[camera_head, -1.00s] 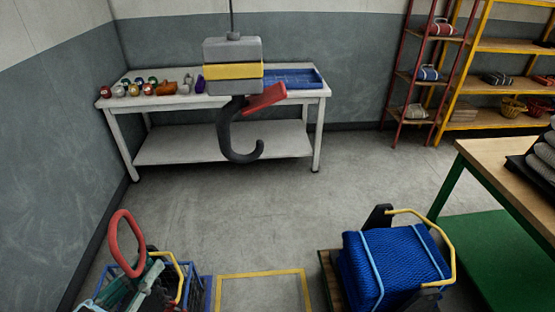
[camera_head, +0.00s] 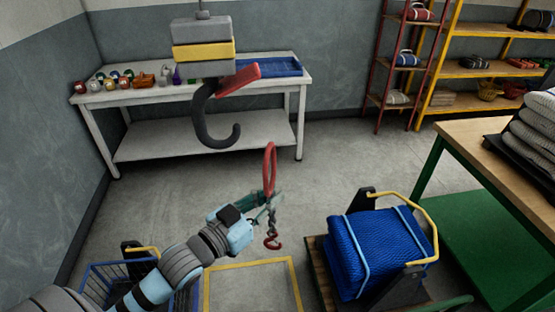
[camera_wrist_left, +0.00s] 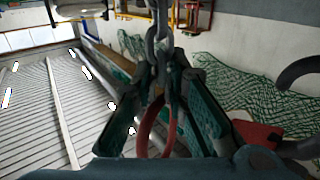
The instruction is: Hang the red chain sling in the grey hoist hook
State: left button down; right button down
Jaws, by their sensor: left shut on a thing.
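The grey hoist hook (camera_head: 236,136) hangs at upper left under a grey block with a yellow band, its red latch (camera_head: 240,79) sticking out to the right. The hook's curve (camera_wrist_left: 297,72) and latch (camera_wrist_left: 258,134) show at the right edge of the left wrist view. My left gripper (camera_head: 262,203) is shut on the red chain sling (camera_head: 270,168). The sling's red ring stands upright above the fingers, and a short chain with a small red hook (camera_head: 272,242) hangs below. The ring is lower and right of the hoist hook, apart from it. My right gripper is not in view.
A blue net bundle sits on a trolley (camera_head: 315,262) at lower right. A blue wire crate (camera_head: 95,276) is at lower left. A white bench (camera_head: 210,150) with small items stands behind the hook. A wooden-topped table (camera_head: 470,135) is at right.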

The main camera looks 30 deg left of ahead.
pick_arm(q)
jog(key=w+a+f+n+y+b, duration=0.2)
jog(key=w+a+n+y+b, duration=0.25)
jog(key=w, duration=0.45)
jog(key=w+a+f+n+y+b, duration=0.2)
jog(key=w+a+f+n+y, duration=0.1)
jog(key=w+a+y, duration=0.5)
jog(key=s+a+f+h+b, duration=0.1)
jog(key=s+a+f+b, duration=0.3)
jog(key=a, duration=0.4)
jog(key=shift+s+f+g, duration=0.4)
jog(key=shift+s+f, duration=0.3)
jog(key=shift+s, duration=0.65)
jog(key=shift+a, duration=0.1)
